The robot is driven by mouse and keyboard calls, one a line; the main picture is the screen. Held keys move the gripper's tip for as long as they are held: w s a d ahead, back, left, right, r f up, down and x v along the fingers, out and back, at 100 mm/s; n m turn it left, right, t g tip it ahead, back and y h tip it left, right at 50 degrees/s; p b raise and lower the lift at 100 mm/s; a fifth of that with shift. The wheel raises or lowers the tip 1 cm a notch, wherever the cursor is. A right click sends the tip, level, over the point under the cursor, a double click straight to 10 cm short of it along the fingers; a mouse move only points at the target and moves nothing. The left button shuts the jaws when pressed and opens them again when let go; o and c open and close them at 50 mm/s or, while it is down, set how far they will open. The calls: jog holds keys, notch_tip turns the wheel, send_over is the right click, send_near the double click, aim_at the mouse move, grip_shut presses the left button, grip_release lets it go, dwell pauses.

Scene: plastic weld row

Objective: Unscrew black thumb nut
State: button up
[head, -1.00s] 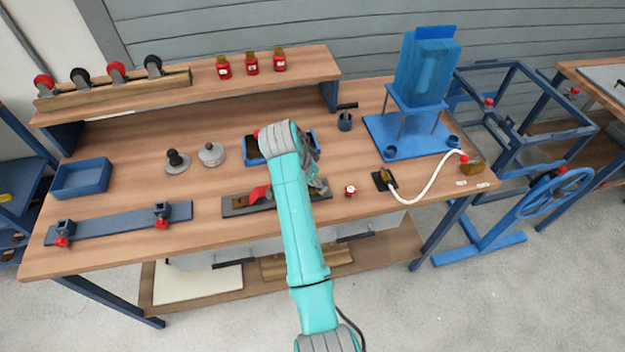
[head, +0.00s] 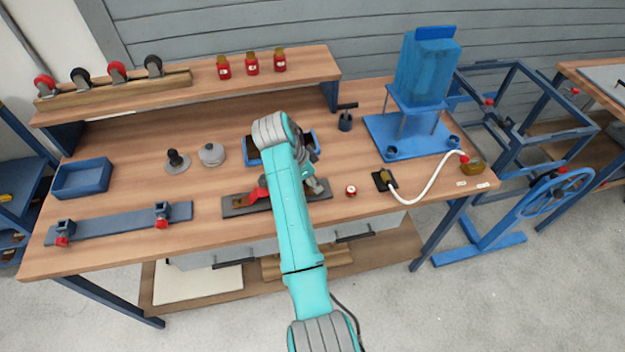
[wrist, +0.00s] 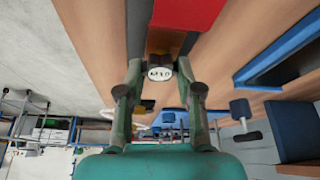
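In the wrist view, a small part with a pale face marked M10 and a dark edge (wrist: 160,73) sits between my fingertips; it may be the black thumb nut. It is at the end of a brown block beside a red block (wrist: 188,14). My gripper (wrist: 160,68) has one finger on each side of it, with narrow gaps showing. In the head view my arm hides most of my gripper and this part. The red block (head: 262,186) shows on a dark grey plate (head: 236,207) at the bench front.
A blue tray (head: 256,155) lies just behind my arm. A small red-and-white dial (head: 351,190) and a black pad with a white hose (head: 430,188) are to the right. A blue stand (head: 405,140) is beyond.

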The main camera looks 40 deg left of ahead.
jog(key=n+y, duration=0.1)
jog(key=n, duration=0.3)
jog(key=shift+n+t+y, duration=0.3)
jog(key=shift+n+y, duration=0.1)
jog(key=n+y, duration=0.2)
jog(key=n, duration=0.3)
jog(key=shift+d, duration=0.1)
jog(key=n+y, duration=0.1)
jog(key=n, duration=0.2)
jog(key=n+g+y, duration=0.1)
jog(key=n, duration=0.1)
jog(key=shift+w+n+g, duration=0.1)
jog(key=shift+n+g, duration=0.2)
jog(key=shift+n, duration=0.1)
jog(key=n+g, duration=0.1)
jog(key=n, duration=0.3)
jog(key=shift+y, duration=0.4)
jog(key=o, duration=1)
